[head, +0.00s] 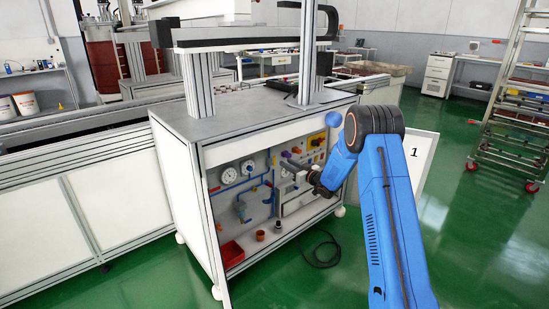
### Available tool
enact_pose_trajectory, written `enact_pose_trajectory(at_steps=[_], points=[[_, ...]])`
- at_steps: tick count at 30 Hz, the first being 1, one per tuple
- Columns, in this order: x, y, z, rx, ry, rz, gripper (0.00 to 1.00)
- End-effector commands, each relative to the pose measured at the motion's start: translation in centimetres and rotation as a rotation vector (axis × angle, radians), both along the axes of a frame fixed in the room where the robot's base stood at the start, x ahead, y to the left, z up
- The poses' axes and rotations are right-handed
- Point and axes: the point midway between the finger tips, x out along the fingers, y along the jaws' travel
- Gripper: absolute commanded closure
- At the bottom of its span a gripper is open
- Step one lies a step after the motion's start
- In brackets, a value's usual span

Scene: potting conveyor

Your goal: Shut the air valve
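The open-fronted cabinet (205,150) holds a panel with two round white gauges (228,175), blue and red pipes and small fittings. A blue fitting (243,211) sits low on the panel below the gauges. Which part is the air valve is too small to tell. My gripper (287,163) is in front of the right half of the panel, at the end of my blue arm. Its fingers are small and dark against the panel, so their opening and any contact do not show. My gripper and wrist hide part of the panel behind them.
A red bin (231,254) and a small orange cup (260,235) stand on the cabinet floor. A yellow plate with a red button (316,141) is at upper right. A black cable (322,255) lies on the green floor. A wheeled rack (508,110) stands far right.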

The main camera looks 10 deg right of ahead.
Motion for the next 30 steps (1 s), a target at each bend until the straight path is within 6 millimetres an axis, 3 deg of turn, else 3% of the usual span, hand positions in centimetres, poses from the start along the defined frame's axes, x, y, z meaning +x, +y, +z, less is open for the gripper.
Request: enact_pose_trajectory(at_steps=[15,21,30], points=[[7.5,4.4,0.0,0.001,-0.001,0.001,0.70],[8.9,5.1,-0.1,0.000,0.000,0.000,0.70],[9.3,5.3,0.0,0.001,0.001,-0.001,0.70]])
